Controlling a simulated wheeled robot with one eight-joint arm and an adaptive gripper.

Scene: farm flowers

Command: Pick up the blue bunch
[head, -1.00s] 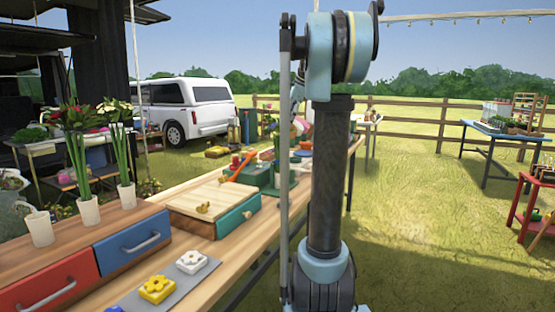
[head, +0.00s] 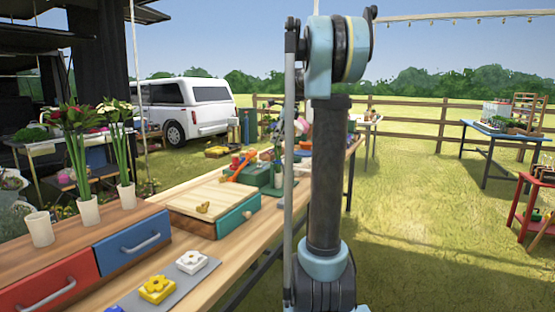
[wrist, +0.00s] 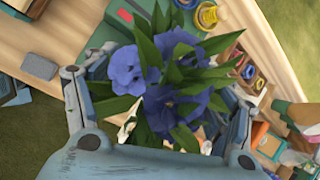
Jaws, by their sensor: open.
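The blue bunch (wrist: 165,85), with violet-blue blooms and long green leaves, fills the middle of the wrist view. My gripper (wrist: 160,82) is open, with one finger on each side of the bunch. The blooms and leaves overlap the space between the fingers, and some leaves lie close to the right finger. I cannot tell whether either finger touches it. The stems are hidden under the blooms. In the head view my own arm covers the far part of the workbench, and I cannot make out the bunch there.
The wooden workbench (head: 190,265) runs away from me. On it stand a wooden box (head: 207,192), white cups with flowers (head: 88,212), drawers and an orange tool (head: 241,165). In the wrist view, a green mat (wrist: 117,22) and several small items surround the bunch. Grass lies right.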

